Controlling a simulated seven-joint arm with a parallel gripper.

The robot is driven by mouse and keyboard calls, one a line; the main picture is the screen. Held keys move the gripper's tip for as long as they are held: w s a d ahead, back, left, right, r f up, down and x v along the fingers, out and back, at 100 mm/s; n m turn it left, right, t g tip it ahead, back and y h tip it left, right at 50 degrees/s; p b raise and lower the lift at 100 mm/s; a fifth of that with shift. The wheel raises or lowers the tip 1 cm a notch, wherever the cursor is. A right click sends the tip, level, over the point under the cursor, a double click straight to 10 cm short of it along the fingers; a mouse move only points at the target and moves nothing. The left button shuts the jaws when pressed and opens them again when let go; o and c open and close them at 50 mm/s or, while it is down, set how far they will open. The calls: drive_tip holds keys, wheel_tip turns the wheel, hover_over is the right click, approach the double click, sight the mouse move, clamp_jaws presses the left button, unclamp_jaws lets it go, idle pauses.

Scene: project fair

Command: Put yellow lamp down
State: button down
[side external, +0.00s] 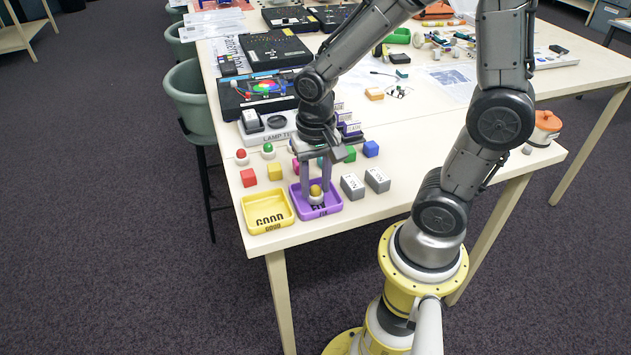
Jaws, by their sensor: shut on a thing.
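The yellow lamp (316,190) is a small yellow dome on a pale round base. It is between the fingers of my gripper (316,194), which is shut on it and points straight down. The lamp is at the purple tray (331,205), within its outline in the side external view. I cannot tell whether its base touches the tray floor. The tray's lettering is partly hidden by the lamp and the fingers.
A yellow tray (287,221) marked GOOD stands left of the purple one, near the table corner. Grey blocks (352,186) stand close on the right.

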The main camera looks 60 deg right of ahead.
sight(316, 188)
drive_tip(key=shift+f, duration=0.1)
drive_tip(key=c, duration=0.5)
unclamp_jaws()
wheel_tip(316, 188, up, 11)
drive_tip(key=s+a+r+n+t, duration=0.1)
drive_tip(key=s+r+n+t, duration=0.1)
drive_tip(key=s+n+t, duration=0.3)
drive_tip(key=shift+s+a+r+n, duration=0.35)
drive_tip(key=shift+s+n, duration=0.85)
drive_tip(key=shift+n, duration=0.8)
